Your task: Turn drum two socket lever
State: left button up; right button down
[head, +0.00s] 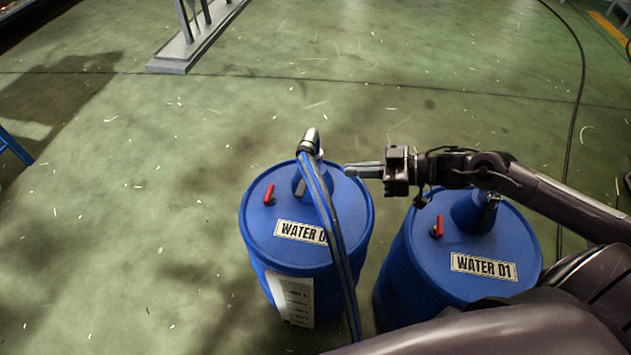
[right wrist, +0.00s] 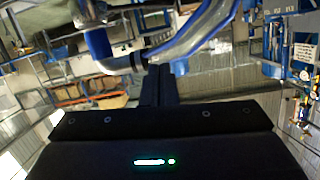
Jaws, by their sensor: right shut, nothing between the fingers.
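The left blue drum (head: 258,246) has a label (head: 296,231) reading "WATER 0" with its last digit hidden by a hose. A red lever (head: 269,194) stands on its lid, left of a blue conical socket (head: 299,184). A metal hose fitting (head: 310,141) sits at the socket, and a blue-grey hose (head: 327,215) runs down from it. My right gripper (head: 348,170) is shut and empty, its fingers pointing left just right of the socket. The right wrist view shows the closed fingers (right wrist: 160,82) close to the hose (right wrist: 197,40); contact cannot be told. My left gripper is out of view.
A second blue drum (head: 397,290), labelled "WATER 01", stands at the right under my right arm, with its own red lever (head: 438,227) and conical socket (head: 470,212). Green floor (head: 150,200) is free to the left. A black cable (head: 580,90) lies at the far right.

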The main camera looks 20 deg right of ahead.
jog(key=a, duration=0.1)
jog(key=b, duration=0.1)
send_over(305, 181)
jog(key=s+d, duration=0.1)
jog(key=s, duration=0.2)
notch_tip(305, 181, down, 2)
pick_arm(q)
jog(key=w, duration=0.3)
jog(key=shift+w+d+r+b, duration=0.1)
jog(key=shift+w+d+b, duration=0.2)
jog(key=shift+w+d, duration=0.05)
pick_arm(e)
notch_tip(305, 181, down, 4)
jog(key=shift+a+f, duration=0.15)
jog(key=shift+f, duration=0.1)
